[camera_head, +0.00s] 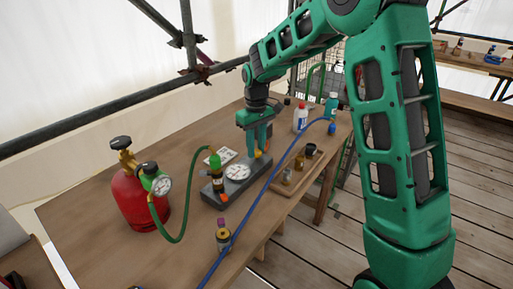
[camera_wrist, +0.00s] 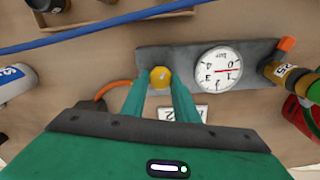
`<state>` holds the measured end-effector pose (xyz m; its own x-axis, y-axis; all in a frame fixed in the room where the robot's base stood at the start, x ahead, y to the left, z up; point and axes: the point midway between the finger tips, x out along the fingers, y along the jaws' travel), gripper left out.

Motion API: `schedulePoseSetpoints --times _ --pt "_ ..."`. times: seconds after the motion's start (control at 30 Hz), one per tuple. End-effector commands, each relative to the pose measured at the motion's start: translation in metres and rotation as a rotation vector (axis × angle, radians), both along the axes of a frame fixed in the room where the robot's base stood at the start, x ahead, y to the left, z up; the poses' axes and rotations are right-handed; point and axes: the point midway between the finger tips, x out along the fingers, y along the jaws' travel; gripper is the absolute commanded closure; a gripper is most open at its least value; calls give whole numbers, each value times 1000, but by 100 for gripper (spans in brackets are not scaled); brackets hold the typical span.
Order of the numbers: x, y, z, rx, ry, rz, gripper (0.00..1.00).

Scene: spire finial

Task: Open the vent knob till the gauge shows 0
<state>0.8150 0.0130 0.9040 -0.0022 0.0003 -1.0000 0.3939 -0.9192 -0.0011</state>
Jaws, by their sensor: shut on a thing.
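A grey base plate (camera_head: 212,197) lies on the wooden table and carries a white round gauge (camera_head: 238,172) and a yellow knob (camera_head: 258,154). In the wrist view the gauge (camera_wrist: 218,68) is right of the yellow knob (camera_wrist: 160,77). Its red needle points to the picture's right; the digits are too small and turned to read surely. My gripper (camera_head: 257,148) reaches down from above onto the knob. In the wrist view my gripper's fingers (camera_wrist: 160,82) are on either side of the knob, shut on it. The fingers partly hide the knob's sides.
A red gas cylinder (camera_head: 137,200) with a green hose stands left. A dark fitting with a green cap (camera_head: 216,170) joins the plate. A blue hose (camera_head: 262,190) crosses the table in front. Bottles (camera_head: 300,117) stand behind, and a small tray (camera_head: 290,184) lies to the right.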

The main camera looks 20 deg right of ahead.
Motion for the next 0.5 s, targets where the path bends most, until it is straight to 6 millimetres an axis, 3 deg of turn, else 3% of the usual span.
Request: schedulePoseSetpoints --times 0.2,0.23,0.3,0.5 --pt "3 -2 2 -1 -9 -5 95" --pt "3 -2 2 -1 -9 -6 70" --pt "3 -2 2 -1 -9 -6 54" --pt "2 -1 1 0 -4 -4 54"
